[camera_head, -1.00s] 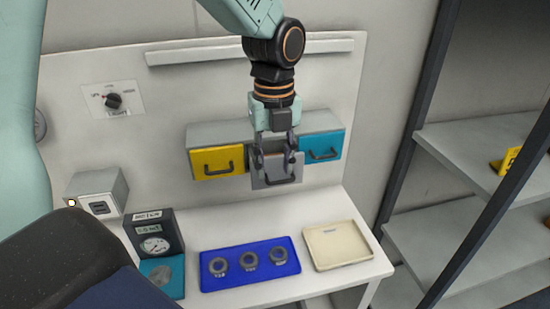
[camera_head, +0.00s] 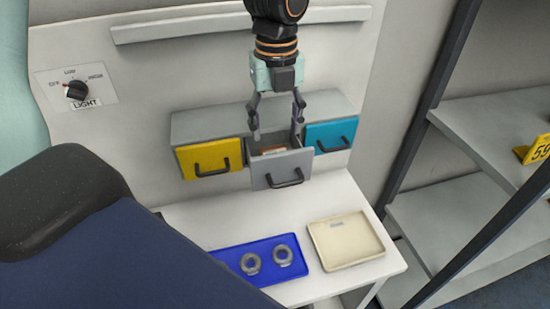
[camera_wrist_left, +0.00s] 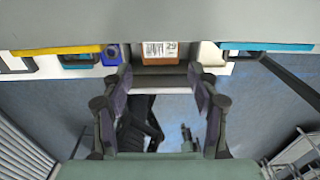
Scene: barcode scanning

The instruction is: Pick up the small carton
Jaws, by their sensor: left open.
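The small carton (camera_head: 273,150), brown and white, lies inside the pulled-out grey drawer (camera_head: 283,171). In the left wrist view the carton (camera_wrist_left: 160,50) shows a printed label, centred beyond the fingers. My left gripper (camera_head: 276,137) points down over the drawer, its two fingers spread apart with nothing between them. In the left wrist view its fingers (camera_wrist_left: 161,85) stand either side of the drawer opening. I cannot tell how far the tips are above the carton. My right gripper is not seen.
A yellow drawer (camera_head: 210,159) and a blue drawer (camera_head: 329,136) flank the grey one, both shut. Below are a blue tray (camera_head: 232,262) with rings and an empty cream tray (camera_head: 347,241). A shelf rack (camera_head: 480,125) stands at right.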

